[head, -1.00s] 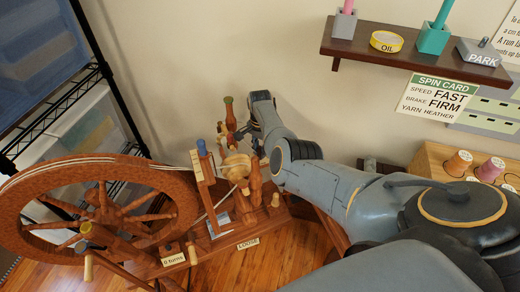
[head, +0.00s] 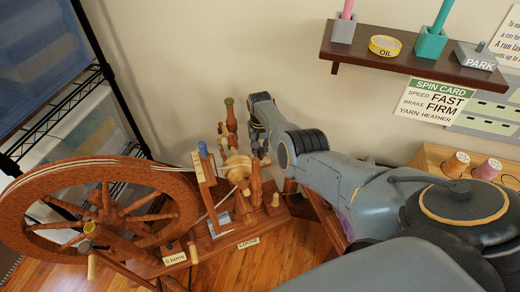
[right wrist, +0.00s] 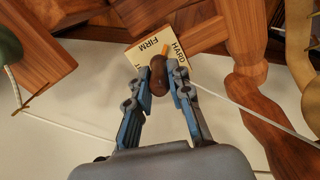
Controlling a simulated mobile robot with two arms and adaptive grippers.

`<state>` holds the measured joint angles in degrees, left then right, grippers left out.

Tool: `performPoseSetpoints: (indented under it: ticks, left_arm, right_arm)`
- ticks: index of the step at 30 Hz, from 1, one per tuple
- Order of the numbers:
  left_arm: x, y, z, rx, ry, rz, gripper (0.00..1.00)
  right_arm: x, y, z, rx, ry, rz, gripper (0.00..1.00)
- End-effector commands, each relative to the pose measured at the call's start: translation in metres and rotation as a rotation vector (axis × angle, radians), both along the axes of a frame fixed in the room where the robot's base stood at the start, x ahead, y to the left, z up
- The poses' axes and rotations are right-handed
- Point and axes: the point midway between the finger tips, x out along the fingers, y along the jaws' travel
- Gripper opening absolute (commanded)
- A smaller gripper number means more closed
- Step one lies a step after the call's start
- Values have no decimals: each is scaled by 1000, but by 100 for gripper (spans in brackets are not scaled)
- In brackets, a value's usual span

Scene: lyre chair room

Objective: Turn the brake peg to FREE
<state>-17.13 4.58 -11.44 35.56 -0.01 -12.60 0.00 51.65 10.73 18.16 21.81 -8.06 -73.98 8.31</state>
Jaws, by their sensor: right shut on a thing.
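The brake peg (right wrist: 158,76) is a dark brown rounded knob in the right wrist view. It stands in front of a cream dial plate (right wrist: 150,52) that reads FIRM and HARD; the rest of its lettering is mostly hidden. An orange pointer (right wrist: 166,48) shows between those two words. My right gripper (right wrist: 160,80) is shut on the peg, one finger on each side. In the head view my right gripper (head: 258,146) reaches down behind the spinning wheel's upright parts, and the peg cannot be made out there. My left gripper is not in view.
The spinning wheel (head: 30,187) stands at left, with its flyer posts (head: 206,165) close to my right gripper. White yarn (right wrist: 248,108) crosses near the gripper. A LOOSE label (head: 248,242) is on the base. A wall shelf (head: 345,54) and the spin card (head: 437,103) are at right.

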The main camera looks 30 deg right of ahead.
Motion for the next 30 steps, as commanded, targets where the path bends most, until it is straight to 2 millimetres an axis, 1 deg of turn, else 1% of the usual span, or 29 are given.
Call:
performPoseSetpoints:
  ticks: [6,12,18,30]
  left_arm:
    - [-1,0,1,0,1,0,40]
    - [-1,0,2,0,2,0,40]
    - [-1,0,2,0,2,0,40]
    - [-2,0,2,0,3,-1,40]
  right_arm:
    - [0,0,0,0,2,146,0]
    - [0,1,0,0,2,231,0]
    - [0,1,-1,2,1,271,0]
    - [0,1,-1,1,2,278,0]
